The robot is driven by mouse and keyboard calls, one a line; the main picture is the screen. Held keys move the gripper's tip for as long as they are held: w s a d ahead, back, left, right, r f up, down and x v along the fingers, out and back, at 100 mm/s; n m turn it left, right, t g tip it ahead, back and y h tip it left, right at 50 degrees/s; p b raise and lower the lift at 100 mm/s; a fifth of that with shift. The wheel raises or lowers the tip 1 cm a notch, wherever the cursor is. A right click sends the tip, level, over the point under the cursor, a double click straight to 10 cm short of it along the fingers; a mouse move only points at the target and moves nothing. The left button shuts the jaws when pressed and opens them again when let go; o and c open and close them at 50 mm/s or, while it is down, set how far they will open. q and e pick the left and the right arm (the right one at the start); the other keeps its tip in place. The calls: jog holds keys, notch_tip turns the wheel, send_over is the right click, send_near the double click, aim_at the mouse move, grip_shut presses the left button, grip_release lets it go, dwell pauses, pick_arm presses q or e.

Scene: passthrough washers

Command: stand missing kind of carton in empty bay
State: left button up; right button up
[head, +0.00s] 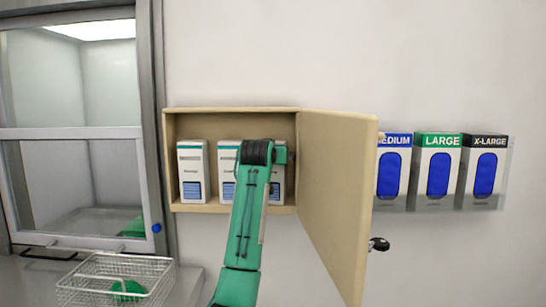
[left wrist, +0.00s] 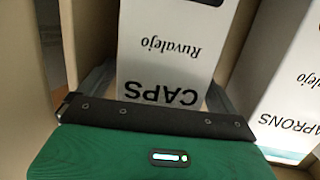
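A shallow wooden cabinet (head: 230,109) on the wall holds three white cartons side by side: a left carton (head: 192,172), a middle carton (head: 227,172) and a right carton (head: 278,187). My left arm covers much of the last two. My left gripper (left wrist: 162,90) is inside the cabinet; its fingers lie on either side of a white carton marked CAPS (left wrist: 165,45). I cannot tell whether they press on it. A carton marked APRONS (left wrist: 290,85) stands beside it on the right of the left wrist view. My right gripper is out of view.
The cabinet door (head: 338,190) stands open toward me on the right. Glove boxes marked MEDIUM (head: 393,172), LARGE (head: 437,172) and X-LARGE (head: 483,172) hang beyond it. A glazed hatch (head: 70,133) is at left, with a wire basket (head: 115,280) before it.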

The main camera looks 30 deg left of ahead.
pick_arm(q)
jog(key=b+v, duration=0.6)
jog(key=v, duration=0.8)
jog(key=shift+a+f, duration=0.1)
